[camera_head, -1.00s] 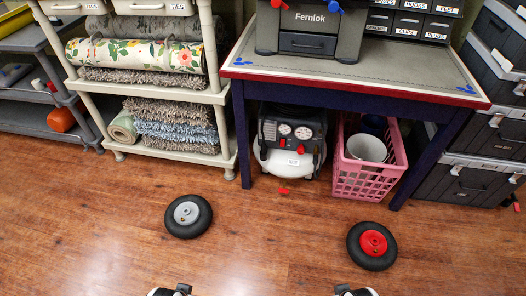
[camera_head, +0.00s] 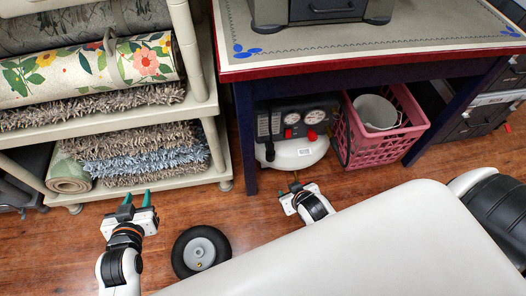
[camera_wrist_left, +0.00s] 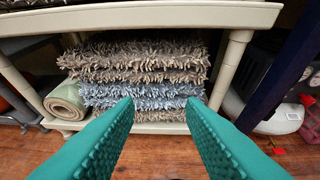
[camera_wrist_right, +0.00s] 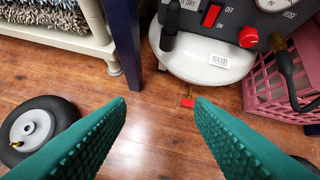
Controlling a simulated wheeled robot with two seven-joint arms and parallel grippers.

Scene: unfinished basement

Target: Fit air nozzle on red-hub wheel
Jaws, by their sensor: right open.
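A small red piece with a brass tip, apparently the air nozzle (camera_wrist_right: 187,102), lies on the floor before the compressor (camera_wrist_right: 200,52) in the right wrist view. My right gripper (camera_wrist_right: 160,104) is open and empty, its fingers pointing toward the compressor, the red piece beyond the right fingertip. In the head view my right gripper (camera_head: 297,190) is just in front of the compressor (camera_head: 295,148). My left gripper (camera_head: 138,198) is open and empty before the rug shelf. The red-hub wheel is not seen in the head view; my large white arm link covers the lower right.
A grey-hub wheel (camera_head: 201,250) lies between my arms; it also shows in the right wrist view (camera_wrist_right: 38,127). The compressor stands under the workbench (camera_head: 360,50) beside a pink crate (camera_head: 372,145). The shelf (camera_head: 150,180) with rolled rugs is at left.

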